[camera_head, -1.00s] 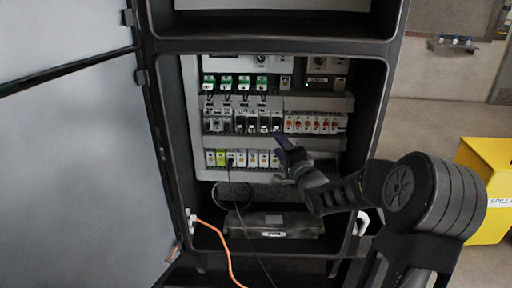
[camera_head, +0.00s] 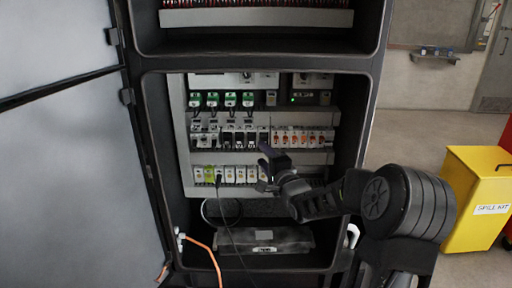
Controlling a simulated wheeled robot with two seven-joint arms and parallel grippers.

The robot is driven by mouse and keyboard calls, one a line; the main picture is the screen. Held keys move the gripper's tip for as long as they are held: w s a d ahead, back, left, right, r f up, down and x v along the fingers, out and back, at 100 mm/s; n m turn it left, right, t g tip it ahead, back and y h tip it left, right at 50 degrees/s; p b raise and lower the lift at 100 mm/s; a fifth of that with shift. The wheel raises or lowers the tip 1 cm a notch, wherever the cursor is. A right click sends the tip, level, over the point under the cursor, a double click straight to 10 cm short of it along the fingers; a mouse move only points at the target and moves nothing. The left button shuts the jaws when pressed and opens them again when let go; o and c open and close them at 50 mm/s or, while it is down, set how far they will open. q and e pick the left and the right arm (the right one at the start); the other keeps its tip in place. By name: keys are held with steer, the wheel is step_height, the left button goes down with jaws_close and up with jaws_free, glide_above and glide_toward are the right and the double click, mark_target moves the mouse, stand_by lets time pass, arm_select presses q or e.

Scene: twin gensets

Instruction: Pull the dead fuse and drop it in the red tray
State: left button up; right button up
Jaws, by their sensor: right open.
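The open cabinet (camera_head: 362,110) holds rows of electrical modules. Black-and-white modules (camera_head: 232,137) and red-orange-fronted modules (camera_head: 300,138) share the middle row. White and yellow-green modules (camera_head: 225,174) form the row below. I cannot tell which part is the dead fuse. My right gripper (camera_head: 266,167) is open in front of the lower rows, near the right end of the white modules, and covers part of them. I see nothing held in it, and contact cannot be told. I cannot make out a red tray. My left gripper is not in view.
The cabinet door (camera_head: 60,170) stands open at the left. An orange cable (camera_head: 205,248) and a dark cable hang at the bottom. A dark box (camera_head: 262,241) lies on the cabinet floor. A yellow spill kit bin (camera_head: 472,195) stands at the right, with red objects beside it.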

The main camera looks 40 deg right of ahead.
mark_target(254, 145)
steer(key=shift+b+x, duration=0.4)
steer(key=shift+x, duration=3.1)
steer(key=shift+b, duration=0.45)
steer(key=shift+c, duration=0.4)
jaws_close()
steer(key=shift+f, duration=0.1)
steer(key=shift+s+a, duration=0.1)
steer(key=shift+s, duration=0.05)
steer(key=shift+s+a, duration=0.15)
